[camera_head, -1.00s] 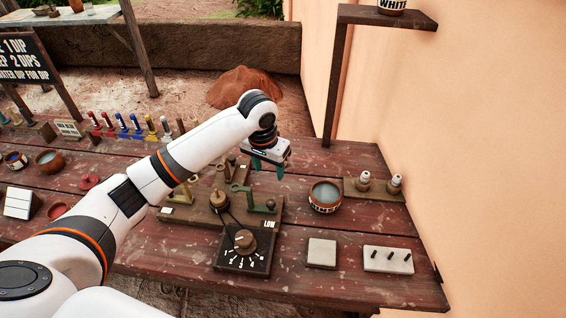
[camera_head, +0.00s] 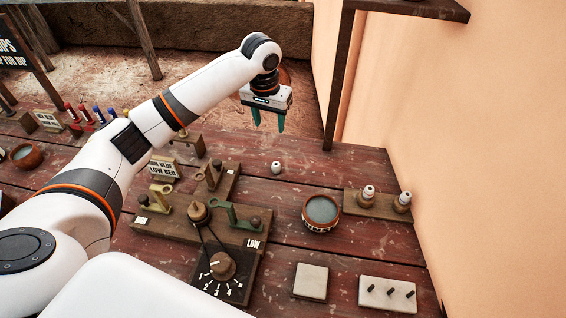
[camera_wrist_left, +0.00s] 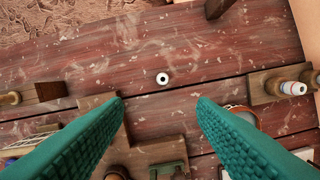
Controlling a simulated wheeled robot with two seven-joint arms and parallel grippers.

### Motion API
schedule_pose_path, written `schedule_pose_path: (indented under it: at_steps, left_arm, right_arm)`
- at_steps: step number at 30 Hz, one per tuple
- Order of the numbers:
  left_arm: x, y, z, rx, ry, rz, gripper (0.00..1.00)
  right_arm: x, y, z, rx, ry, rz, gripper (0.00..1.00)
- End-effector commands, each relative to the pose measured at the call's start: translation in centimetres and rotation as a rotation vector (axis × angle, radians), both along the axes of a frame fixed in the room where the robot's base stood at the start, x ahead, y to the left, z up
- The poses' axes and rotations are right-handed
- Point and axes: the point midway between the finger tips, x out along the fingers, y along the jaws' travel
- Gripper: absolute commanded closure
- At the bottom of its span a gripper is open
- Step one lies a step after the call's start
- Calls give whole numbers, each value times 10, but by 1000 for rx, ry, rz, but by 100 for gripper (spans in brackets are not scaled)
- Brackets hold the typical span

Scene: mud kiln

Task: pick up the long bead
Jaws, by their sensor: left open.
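A small white bead (camera_head: 275,168) with a dark hole stands alone on the red-brown table, left of a bowl of grey liquid. In the left wrist view the bead (camera_wrist_left: 162,78) shows from above, between and beyond my fingertips. Two more white beads (camera_head: 368,191) sit on a wooden stand at the right; which is the long bead I cannot tell for sure. My left gripper (camera_head: 268,125) is open and empty, its green fingers pointing down above the table's far part. It also shows in the left wrist view (camera_wrist_left: 160,102). My right gripper is not in view.
The bowl (camera_head: 321,213) stands right of the lone bead. A wooden rig with a dial (camera_head: 222,266) is nearer me. A pale block (camera_head: 310,282) and a pegged block (camera_head: 387,293) lie at front right. A shelf post (camera_head: 338,90) rises at the back.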

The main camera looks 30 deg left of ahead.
Motion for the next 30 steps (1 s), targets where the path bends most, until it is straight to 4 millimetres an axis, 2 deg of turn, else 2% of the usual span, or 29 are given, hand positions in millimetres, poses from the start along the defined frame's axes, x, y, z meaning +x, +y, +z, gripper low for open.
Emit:
schedule_pose_path:
  at_steps: [1,3,10,15,20,27,30]
  left_arm:
    - [0,0,-13,0,0,0,48]
    - [0,0,-22,0,0,0,48]
    - [0,0,-52,0,0,-1,48]
    - [0,0,-68,0,-1,-1,48]
    - [1,0,-82,1,2,0,48]
    - [6,-1,-122,0,2,0,48]
    - [7,0,-132,0,0,0,48]
  right_arm:
    - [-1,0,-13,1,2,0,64]
    - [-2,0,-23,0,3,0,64]
    - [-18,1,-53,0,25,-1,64]
    - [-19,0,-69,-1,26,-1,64]
    - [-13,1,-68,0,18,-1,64]
    - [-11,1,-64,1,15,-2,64]
    - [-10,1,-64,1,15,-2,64]
